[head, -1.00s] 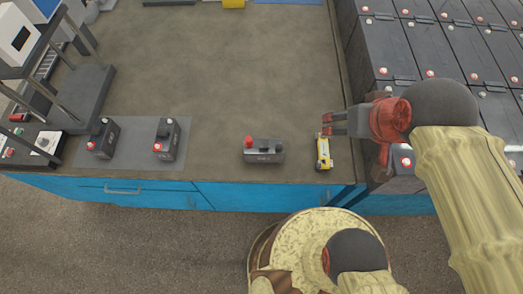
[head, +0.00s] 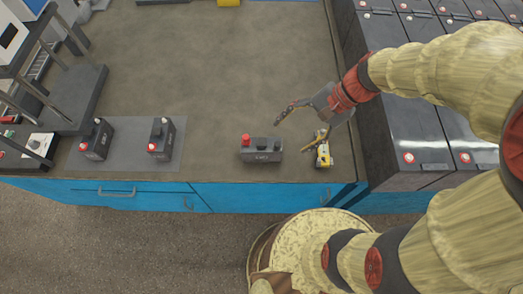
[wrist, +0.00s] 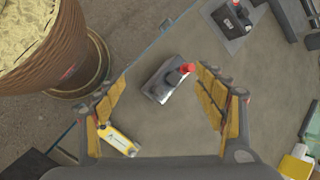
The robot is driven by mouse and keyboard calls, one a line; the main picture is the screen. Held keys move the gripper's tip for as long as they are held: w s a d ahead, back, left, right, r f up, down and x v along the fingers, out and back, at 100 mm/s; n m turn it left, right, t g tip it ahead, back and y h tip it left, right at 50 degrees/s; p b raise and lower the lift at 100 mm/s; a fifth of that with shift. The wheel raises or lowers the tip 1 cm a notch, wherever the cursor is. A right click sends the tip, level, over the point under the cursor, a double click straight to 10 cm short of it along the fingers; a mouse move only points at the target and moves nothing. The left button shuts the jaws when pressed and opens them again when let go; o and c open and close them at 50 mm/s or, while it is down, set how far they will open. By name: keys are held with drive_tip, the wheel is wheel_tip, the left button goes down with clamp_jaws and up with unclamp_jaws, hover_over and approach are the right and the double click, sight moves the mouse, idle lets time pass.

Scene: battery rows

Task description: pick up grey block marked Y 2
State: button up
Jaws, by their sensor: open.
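A dark grey block (head: 262,151) with a red knob stands alone on the bench near its front edge. Its pale marking is too small to read. It also shows in the wrist view (wrist: 158,84), between and beyond the fingers. My gripper (head: 291,134) is open and empty, above and to the right of the block in the head view. Its two yellow-padded fingers show spread apart in the wrist view (wrist: 162,76). Two similar dark blocks, a left one (head: 97,144) and a right one (head: 160,143), stand on the grey mat; their markings are unreadable.
A yellow-and-white item (head: 323,157) lies just right of the lone block, close to a finger in the wrist view (wrist: 118,139). A grey mat (head: 128,155) is at left. Rows of large dark batteries (head: 402,130) stand at right. The bench middle is clear.

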sight(264, 142)
drive_tip(key=w+f+m+y, duration=0.2)
drive_tip(key=f+m, duration=0.1)
drive_tip(key=f, duration=0.2)
drive_tip(key=w+a+f+m+y+b, duration=0.1)
drive_tip(key=w+f+m, duration=0.1)
drive_tip(key=f, duration=0.3)
drive_tip(key=w+a+f+m+t+y+b, duration=0.1)
drive_tip(key=w+f+m+y, duration=0.1)
drive_tip(key=f+m, duration=0.3)
drive_tip(key=shift+w+a+f+y, duration=0.2)
drive_tip(key=shift+w+y, duration=0.1)
drive_tip(key=shift+w, duration=0.25)
drive_tip(key=shift+w+a+f+b, duration=0.1)
drive_tip(key=shift+a+f+b, duration=0.2)
drive_tip(key=shift+a+f, duration=0.15)
drive_tip(key=b+x, duration=0.2)
drive_tip(key=x, duration=0.4)
drive_tip(key=shift+a+f+b, duration=0.3)
drive_tip(key=c, duration=0.3)
drive_tip(key=c, duration=1.6)
drive_tip(key=shift+r, duration=0.1)
clamp_jaws()
